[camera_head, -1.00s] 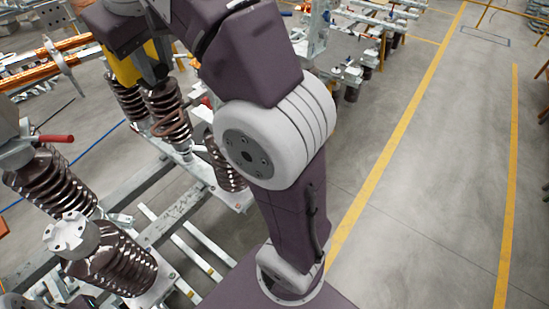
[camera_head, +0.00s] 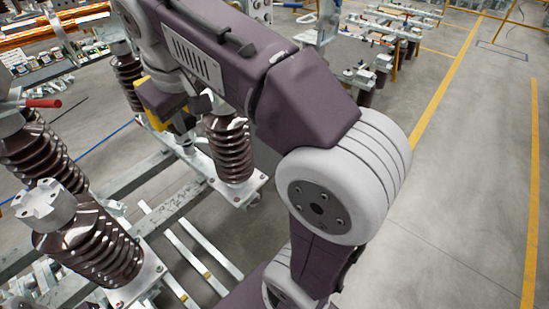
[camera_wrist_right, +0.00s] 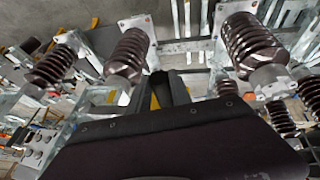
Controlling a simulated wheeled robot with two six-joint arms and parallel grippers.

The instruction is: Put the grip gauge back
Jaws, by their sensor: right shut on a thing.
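My right gripper (camera_head: 186,142) points down among the insulators, below the dark wrist with its yellow edge (camera_head: 152,118). In the right wrist view its two dark fingers (camera_wrist_right: 168,92) stand close together beyond the broad dark wrist body. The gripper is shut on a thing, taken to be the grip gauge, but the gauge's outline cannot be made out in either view. The place for the gauge cannot be told from these frames. My left gripper is not in view.
A ribbed brown insulator (camera_head: 230,150) stands close to the right of my gripper. Another insulator (camera_head: 90,245) with a grey flange is nearer, and one with a red handle (camera_head: 43,103) is at the left. Grey rails (camera_head: 150,178) run below. Clear floor (camera_head: 455,190) lies right.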

